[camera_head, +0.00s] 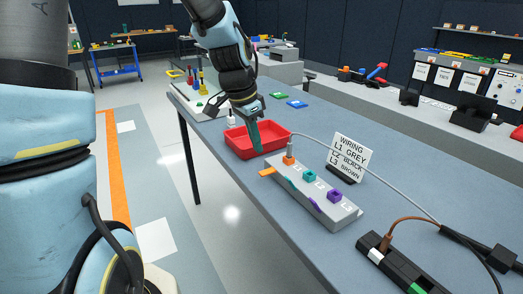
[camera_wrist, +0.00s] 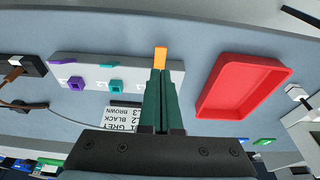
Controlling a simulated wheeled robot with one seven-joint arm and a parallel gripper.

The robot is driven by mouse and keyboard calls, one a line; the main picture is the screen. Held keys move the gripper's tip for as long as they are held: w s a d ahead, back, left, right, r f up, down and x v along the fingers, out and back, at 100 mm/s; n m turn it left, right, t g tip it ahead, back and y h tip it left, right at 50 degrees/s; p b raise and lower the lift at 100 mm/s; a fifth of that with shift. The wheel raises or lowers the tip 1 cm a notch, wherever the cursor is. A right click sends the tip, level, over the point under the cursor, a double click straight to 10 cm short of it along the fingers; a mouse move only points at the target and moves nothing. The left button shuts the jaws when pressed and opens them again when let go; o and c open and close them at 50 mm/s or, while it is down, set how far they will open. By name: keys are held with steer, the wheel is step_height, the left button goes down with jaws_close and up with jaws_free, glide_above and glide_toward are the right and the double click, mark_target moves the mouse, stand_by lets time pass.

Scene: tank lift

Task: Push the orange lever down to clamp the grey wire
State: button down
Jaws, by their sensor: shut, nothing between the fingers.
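The pale terminal block (camera_head: 335,212) lies on the table. Its orange lever (camera_head: 267,172) sticks out past the near left edge; it also shows in the wrist view (camera_wrist: 160,55), just beyond the fingertips. The grey wire (camera_head: 375,176) runs to the orange socket (camera_head: 289,160), its end upright there. My gripper (camera_head: 259,151) is shut and empty, its green fingers pointing down beside the orange end of the block. In the wrist view my fingertips (camera_wrist: 161,72) line up with the lever; I cannot tell whether they touch. The fingers hide the orange socket there.
A red tray (camera_head: 272,133) sits just behind my gripper. The block also has teal (camera_head: 309,176) and purple (camera_head: 334,195) sockets with levers. A wiring sign (camera_head: 350,153) stands behind it. A black block with a brown wire (camera_head: 405,220) is at right. Table in front is clear.

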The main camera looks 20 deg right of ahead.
steer(key=s+a+r+b, duration=0.1)
steer(key=a+r, duration=0.3)
steer(key=a, duration=0.1)
steer(key=shift+a+r, duration=0.15)
steer(key=s+a+f+n+y, duration=0.1)
steer(key=a+f+n, duration=0.2)
steer(key=a+n, duration=0.4)
steer(key=s+a+f+n+t+y, duration=0.1)
steer(key=a+f+n, duration=0.3)
steer(key=a, duration=1)
steer(key=n, duration=0.3)
steer(key=shift+s+a+f+n+y, duration=0.2)
steer(key=shift+n+y, duration=0.1)
steer(key=shift+n, duration=0.1)
